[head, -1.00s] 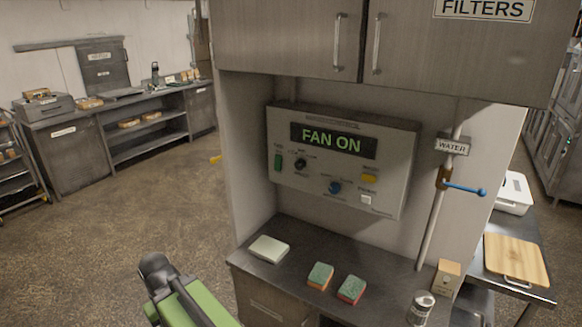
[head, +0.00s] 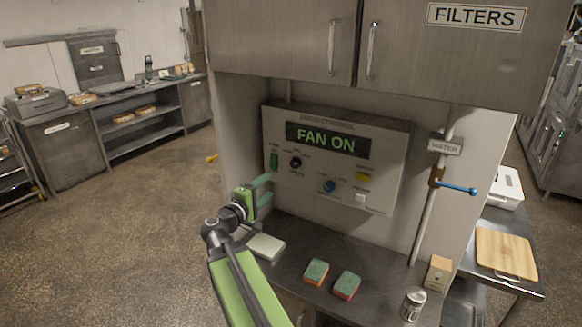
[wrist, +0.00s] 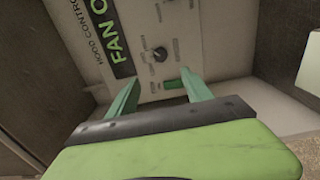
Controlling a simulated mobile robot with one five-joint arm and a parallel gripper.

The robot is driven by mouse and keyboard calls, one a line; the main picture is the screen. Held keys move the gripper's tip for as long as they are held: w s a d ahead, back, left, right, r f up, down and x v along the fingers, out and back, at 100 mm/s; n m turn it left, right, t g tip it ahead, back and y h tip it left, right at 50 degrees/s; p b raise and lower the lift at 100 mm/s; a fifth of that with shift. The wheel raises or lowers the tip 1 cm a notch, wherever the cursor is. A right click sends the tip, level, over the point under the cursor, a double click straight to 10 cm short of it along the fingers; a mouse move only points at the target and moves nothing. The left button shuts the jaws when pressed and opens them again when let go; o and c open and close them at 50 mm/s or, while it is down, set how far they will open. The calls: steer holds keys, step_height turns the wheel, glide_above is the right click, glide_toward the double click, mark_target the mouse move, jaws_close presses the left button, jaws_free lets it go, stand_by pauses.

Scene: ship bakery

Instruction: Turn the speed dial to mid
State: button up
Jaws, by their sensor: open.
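The control panel (head: 390,140) is a grey box on the wall with a lit display (head: 327,141) reading FAN ON. The black speed dial (head: 295,162) sits below the display's left end, beside a green switch (head: 274,160). In the wrist view the dial (wrist: 160,54) lies beyond the fingertips, with the green switch (wrist: 173,84) nearer. My gripper (head: 268,188) is open and empty, with green fingers just left of and below the dial, apart from it as far as I can see. The dial's exact setting is too small to read.
A blue knob (head: 329,186), a yellow button (head: 363,176) and a white button (head: 360,198) share the panel. A pale block (head: 266,246), two sponges (head: 316,271) and a can (head: 413,305) stand on the counter. A blue-handled water pipe (head: 458,188) is at right.

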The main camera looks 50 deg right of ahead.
mark_target(294, 165)
steer(key=x, duration=1.7)
steer(key=shift+s, duration=0.15)
steer(key=shift+c, duration=0.5)
jaws_close()
